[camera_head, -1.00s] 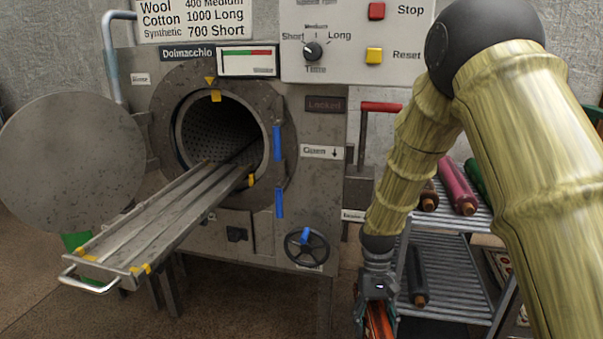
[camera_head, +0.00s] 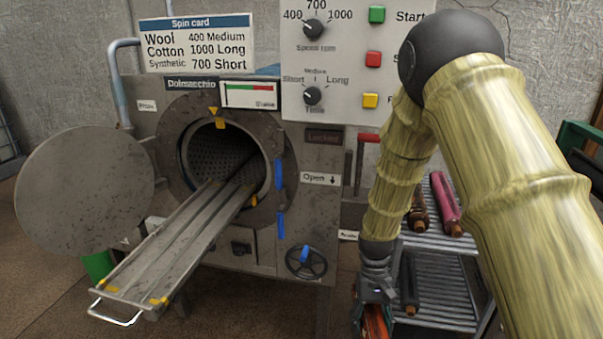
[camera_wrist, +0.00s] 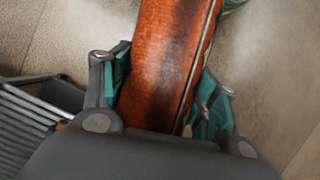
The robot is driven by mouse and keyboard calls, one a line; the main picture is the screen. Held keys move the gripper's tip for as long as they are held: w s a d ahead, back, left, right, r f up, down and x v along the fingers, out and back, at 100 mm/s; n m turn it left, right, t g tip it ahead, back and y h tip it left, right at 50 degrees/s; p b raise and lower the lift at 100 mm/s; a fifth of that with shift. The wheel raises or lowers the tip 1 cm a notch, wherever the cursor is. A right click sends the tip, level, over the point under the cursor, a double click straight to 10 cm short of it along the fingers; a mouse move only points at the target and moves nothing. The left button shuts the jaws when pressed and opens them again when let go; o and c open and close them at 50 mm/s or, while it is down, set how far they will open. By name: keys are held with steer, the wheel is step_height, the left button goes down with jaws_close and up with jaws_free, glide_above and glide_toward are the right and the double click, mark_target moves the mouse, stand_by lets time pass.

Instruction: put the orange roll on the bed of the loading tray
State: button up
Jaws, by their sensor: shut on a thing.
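My gripper (camera_wrist: 160,105) is shut on the orange roll (camera_wrist: 168,60), with a green-padded finger on each side of it in the wrist view. In the head view the orange roll (camera_head: 376,322) hangs below my gripper (camera_head: 374,300) at the bottom edge, partly cut off. The loading tray (camera_head: 172,252) juts out of the drum opening toward the lower left, its bed bare and grooved, with yellow corner marks and a front handle. My gripper is to the right of the tray, apart from it.
The round door (camera_head: 85,192) stands open at the left. A handwheel (camera_head: 306,262) and a red-handled lever (camera_head: 368,138) lie between the tray and my arm. A slatted rack (camera_head: 440,300) at right holds a pink roll (camera_head: 446,205), a brown roll (camera_head: 418,215) and a dark roll (camera_head: 409,285).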

mark_target(376, 330)
steer(key=shift+s+d+r+p, duration=0.1)
steer(key=shift+s+r+p, duration=0.15)
steer(key=shift+r+p, duration=1.35)
steer(key=shift+s+a+r+p, duration=0.1)
steer(key=shift+s+r+p, duration=0.15)
steer(key=shift+r+p, duration=1.4)
steer(key=shift+s+d+r+p, duration=0.1)
steer(key=shift+s+r+p, duration=0.3)
steer(key=shift+p, duration=2.2)
steer(key=shift+w+r, duration=0.15)
